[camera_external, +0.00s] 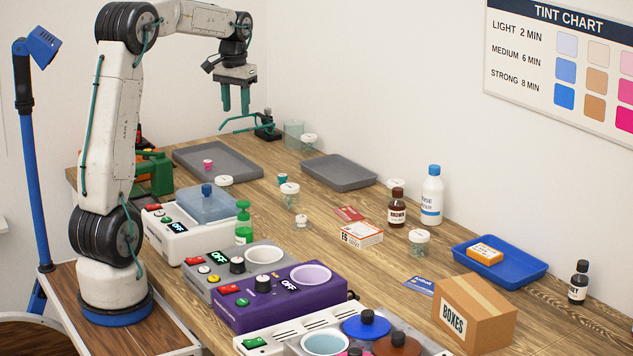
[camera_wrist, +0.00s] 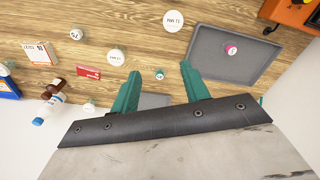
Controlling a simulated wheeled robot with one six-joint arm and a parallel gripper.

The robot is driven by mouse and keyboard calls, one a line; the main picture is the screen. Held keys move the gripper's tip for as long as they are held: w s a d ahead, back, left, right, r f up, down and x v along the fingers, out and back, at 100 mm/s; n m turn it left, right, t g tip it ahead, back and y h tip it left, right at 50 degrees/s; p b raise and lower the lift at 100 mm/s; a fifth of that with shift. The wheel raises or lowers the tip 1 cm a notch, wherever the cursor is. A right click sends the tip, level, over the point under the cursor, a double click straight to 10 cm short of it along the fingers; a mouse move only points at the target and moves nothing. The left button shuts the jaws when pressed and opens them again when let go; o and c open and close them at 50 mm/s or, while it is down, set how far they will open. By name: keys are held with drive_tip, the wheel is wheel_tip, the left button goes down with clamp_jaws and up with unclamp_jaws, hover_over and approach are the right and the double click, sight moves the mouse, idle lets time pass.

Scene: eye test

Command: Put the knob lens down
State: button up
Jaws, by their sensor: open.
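My gripper (camera_external: 235,103) is open and empty, high above the far end of the table. It also shows in the wrist view (camera_wrist: 160,73), its teal fingers apart. I cannot tell for certain which thing is the knob lens. A small pink knobbed piece (camera_external: 208,163) rests in the left grey tray (camera_external: 240,175); it also shows in the wrist view (camera_wrist: 231,49). A small teal-sided piece with a pale top (camera_external: 282,178) stands on the wood near a white-lidded jar (camera_external: 289,195). In the wrist view, the teal-sided piece (camera_wrist: 159,75) appears between the fingertips, well below them.
A second grey tray (camera_external: 340,182) appears empty. A small white piece (camera_external: 301,221) stands on bare wood. Bottles (camera_external: 431,200), boxes (camera_external: 362,235), a blue tray (camera_external: 515,281) and control units (camera_external: 275,300) fill the nearer table. A green-armed stand (camera_external: 266,130) is near my gripper.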

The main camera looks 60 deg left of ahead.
drive_tip(key=s+d+r+m, duration=0.1)
drive_tip(key=s+d, duration=0.6)
drive_tip(key=d, duration=0.3)
drive_tip(key=s+d+r+m, duration=0.1)
drive_tip(key=s+d, duration=0.6)
drive_tip(key=d, duration=0.3)
drive_tip(key=s+d+f+m, duration=0.1)
drive_tip(key=s+d+f, duration=0.2)
drive_tip(key=s, duration=0.4)
drive_tip(key=s+d+f+m+t, duration=0.1)
drive_tip(key=s+d+f, duration=0.3)
drive_tip(key=s+d, duration=0.2)
drive_tip(key=shift+s+m, duration=0.3)
drive_tip(key=shift+s, duration=0.6)
drive_tip(key=shift+o, duration=0.4)
